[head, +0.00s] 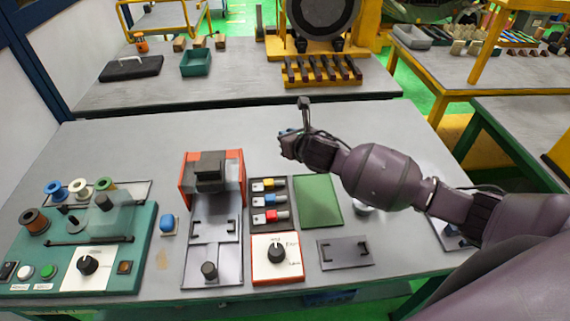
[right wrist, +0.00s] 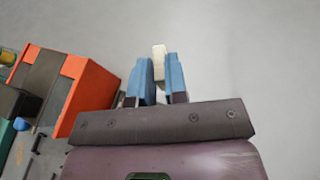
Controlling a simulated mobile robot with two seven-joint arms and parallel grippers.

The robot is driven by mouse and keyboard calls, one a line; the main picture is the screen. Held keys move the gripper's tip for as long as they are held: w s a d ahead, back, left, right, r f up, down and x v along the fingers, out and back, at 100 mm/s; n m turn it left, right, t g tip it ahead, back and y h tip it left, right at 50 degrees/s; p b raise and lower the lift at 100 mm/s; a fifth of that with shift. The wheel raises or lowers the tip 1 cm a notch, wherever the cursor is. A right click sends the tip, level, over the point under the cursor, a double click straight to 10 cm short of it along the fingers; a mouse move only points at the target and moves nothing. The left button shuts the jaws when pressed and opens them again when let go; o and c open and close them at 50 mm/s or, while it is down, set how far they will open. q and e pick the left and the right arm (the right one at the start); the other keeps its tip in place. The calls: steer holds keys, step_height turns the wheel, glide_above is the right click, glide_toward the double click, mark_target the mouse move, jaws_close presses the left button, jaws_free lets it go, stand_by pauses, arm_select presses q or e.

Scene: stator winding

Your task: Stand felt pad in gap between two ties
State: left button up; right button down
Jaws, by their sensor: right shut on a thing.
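My right gripper (right wrist: 158,78) has blue fingers shut on a pale cream piece, which looks like the felt pad (right wrist: 159,52). The piece sticks out a little past the fingertips in the right wrist view. In the head view my right gripper (head: 289,133) is above the back part of the near table, behind and right of the orange-sided block; the pad cannot be made out there. I cannot pick out the two ties or the gap between them in either view. My left gripper is out of view.
An orange-sided block (head: 229,168) stands on the near table, left of my right gripper. Nearby are a tray of coloured-handled pieces (head: 283,201), a green mat (head: 318,200) and a green winding panel (head: 133,250). A large ring-shaped machine (head: 341,43) stands on the far table.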

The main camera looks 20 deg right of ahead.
step_height(320, 180, down, 10)
steer(key=shift+f+b, duration=0.2)
steer(key=shift+b, duration=0.4)
steer(key=shift+f, duration=0.1)
steer(key=c, duration=1.1)
jaws_free()
steer(key=shift+c, duration=0.2)
